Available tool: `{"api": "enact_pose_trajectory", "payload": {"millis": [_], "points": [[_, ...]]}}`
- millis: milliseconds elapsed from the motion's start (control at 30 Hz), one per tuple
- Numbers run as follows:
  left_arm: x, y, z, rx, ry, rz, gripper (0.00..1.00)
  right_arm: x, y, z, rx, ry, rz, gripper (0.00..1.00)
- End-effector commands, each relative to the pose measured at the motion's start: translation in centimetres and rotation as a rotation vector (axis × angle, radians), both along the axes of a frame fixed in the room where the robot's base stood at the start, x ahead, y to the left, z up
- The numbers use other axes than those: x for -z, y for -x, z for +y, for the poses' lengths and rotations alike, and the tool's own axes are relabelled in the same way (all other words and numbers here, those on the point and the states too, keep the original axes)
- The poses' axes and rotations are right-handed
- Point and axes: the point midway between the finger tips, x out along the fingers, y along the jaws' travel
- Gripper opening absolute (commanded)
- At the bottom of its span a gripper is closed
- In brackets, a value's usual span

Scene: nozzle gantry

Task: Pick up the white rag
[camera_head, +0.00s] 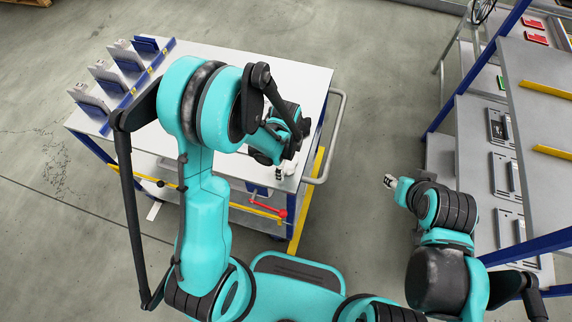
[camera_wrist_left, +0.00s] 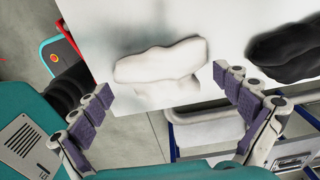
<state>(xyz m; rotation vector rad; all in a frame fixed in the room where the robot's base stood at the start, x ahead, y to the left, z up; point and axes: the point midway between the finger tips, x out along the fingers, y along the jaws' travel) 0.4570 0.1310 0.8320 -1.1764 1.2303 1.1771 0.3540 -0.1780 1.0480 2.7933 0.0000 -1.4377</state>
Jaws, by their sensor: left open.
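The white rag (camera_wrist_left: 160,62) lies crumpled on the white cart top (camera_wrist_left: 118,18) in the left wrist view, close to the top's edge. My left gripper (camera_wrist_left: 167,85) is open, with one finger on each side of the rag in the picture and nothing held between them. In the head view my left gripper (camera_head: 284,172) is over the cart's right front corner, and my arm hides the rag there. My right gripper (camera_head: 390,182) hangs over the floor between cart and shelf. It is too small to read.
A black rag (camera_wrist_left: 288,52) lies right of the white one. Slotted holders (camera_head: 122,70) line the cart's far left edge. A push handle (camera_head: 338,125) is on the cart's right side. A grey shelf unit (camera_head: 540,95) stands right, with open floor (camera_head: 390,90) between.

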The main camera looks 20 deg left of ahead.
Motion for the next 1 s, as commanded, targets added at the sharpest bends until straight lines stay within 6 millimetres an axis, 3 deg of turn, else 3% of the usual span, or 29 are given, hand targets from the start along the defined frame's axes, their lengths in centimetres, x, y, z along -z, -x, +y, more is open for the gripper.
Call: {"api": "enact_pose_trajectory", "payload": {"millis": [67, 200, 233, 667, 900, 1000], "points": [[-0.1, 0.0, 0.0, 0.0, 0.0, 0.0, 1.0, -0.1, 0.0, 0.0, 0.0, 0.0, 0.0, 0.4], [-0.1, 0.0, 0.0, 0.0, 0.0, 0.0, 0.68, -0.1, 0.0, 0.0, 0.0, 0.0, 0.0, 0.4], [-0.1, 0.0, 0.0, 0.0, 0.0, 0.0, 0.66, -0.1, 0.0, 0.0, 0.0, 0.0, 0.0, 0.4], [-0.8, 0.0, 0.0, -0.001, 0.0, 0.0, 0.65, -0.4, 0.0, 0.0, 0.0, 0.0, 0.0, 0.4], [-4.4, 0.0, 0.0, 0.0, 0.0, 0.0, 0.65, -1.9, 0.0, 0.0, 0.0, 0.0, 0.0, 0.4], [-5.7, 1.4, -1.6, 0.006, 0.0, 0.0, 0.65, -2.5, 0.0, 0.0, 0.0, 0.0, 0.0, 0.4]]}}
